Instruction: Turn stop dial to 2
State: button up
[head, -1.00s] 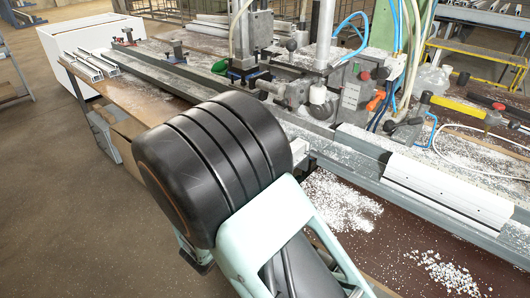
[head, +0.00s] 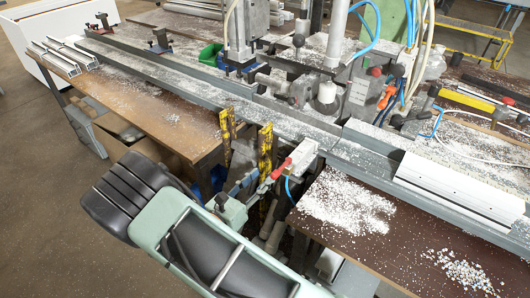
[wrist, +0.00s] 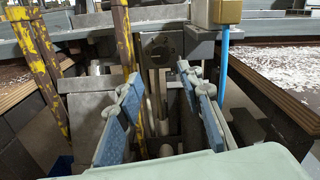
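I cannot make out a numbered stop dial in either view. A dark square plate (wrist: 160,46) with a faint round shape sits under the bench edge in the wrist view, straight ahead of my gripper; no marks on it are readable. My gripper (wrist: 159,78) is open and empty, its two blue-padded fingers spread apart below the bench front. In the head view my gripper (head: 243,188) is low at the front of the bench, partly hidden by my own arm.
The long metal rail (head: 215,95) and wooden tabletops (head: 330,240) flank the gap.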

aim_at(281, 158)
jog(key=x, duration=1.1)
jog(key=shift+p, duration=0.3)
jog(key=shift+c, duration=0.3)
jog(key=c, duration=0.8)
